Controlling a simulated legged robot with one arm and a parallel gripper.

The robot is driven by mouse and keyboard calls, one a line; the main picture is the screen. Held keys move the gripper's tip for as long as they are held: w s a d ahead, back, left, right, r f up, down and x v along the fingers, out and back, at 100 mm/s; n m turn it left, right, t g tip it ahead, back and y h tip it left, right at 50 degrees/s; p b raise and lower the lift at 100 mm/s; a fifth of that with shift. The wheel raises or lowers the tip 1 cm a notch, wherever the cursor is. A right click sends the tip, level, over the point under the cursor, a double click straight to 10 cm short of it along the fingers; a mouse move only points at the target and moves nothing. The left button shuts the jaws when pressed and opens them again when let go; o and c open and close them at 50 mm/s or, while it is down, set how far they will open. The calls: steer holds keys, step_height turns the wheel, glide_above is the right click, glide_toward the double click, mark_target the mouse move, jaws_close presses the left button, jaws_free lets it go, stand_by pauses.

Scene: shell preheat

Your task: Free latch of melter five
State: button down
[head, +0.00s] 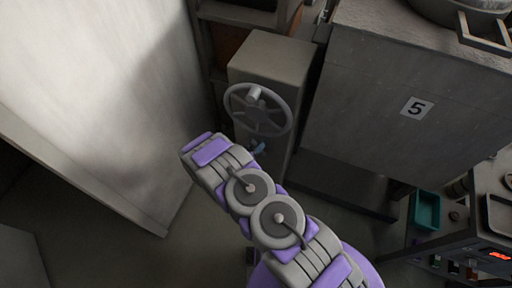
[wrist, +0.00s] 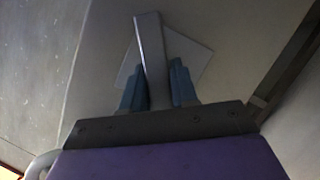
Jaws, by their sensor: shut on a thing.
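Melter five (head: 375,95) is a grey block with a "5" label at the right of the head view. A grey box (head: 262,58) with a spoked handwheel (head: 258,109) stands beside it. In the wrist view, a grey bar-like latch handle (wrist: 150,40) stands between the blue fingers of my gripper (wrist: 158,85), which is shut on it. A paler square plate (wrist: 190,60) lies behind the bar. In the head view, my gripper (head: 258,147) shows only as small blue tips below the handwheel. My arm hides the rest, and the latch cannot be made out there.
A large pale panel (head: 95,80) stands at the left. A metal pot (head: 460,12) sits on top of the melter. At the lower right are a teal bin (head: 425,212) and a bench (head: 480,205) with a red display. Open floor shows between panel and box.

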steer(key=shift+r+p, duration=0.1)
steer(key=shift+p, duration=0.45)
steer(key=shift+s+d+m+y+p, duration=0.1)
steer(key=shift+m+y+p, duration=0.7)
steer(key=shift+p, duration=0.4)
steer(key=m+y+p, duration=0.1)
steer(key=m+p, duration=0.1)
steer(key=p, duration=0.1)
steer(key=shift+m+t+y+p, duration=0.3)
steer(key=shift+m+y+p, duration=0.15)
steer(key=shift+p, duration=0.5)
steer(key=c, duration=1)
jaws_free()
steer(key=shift+o, duration=0.2)
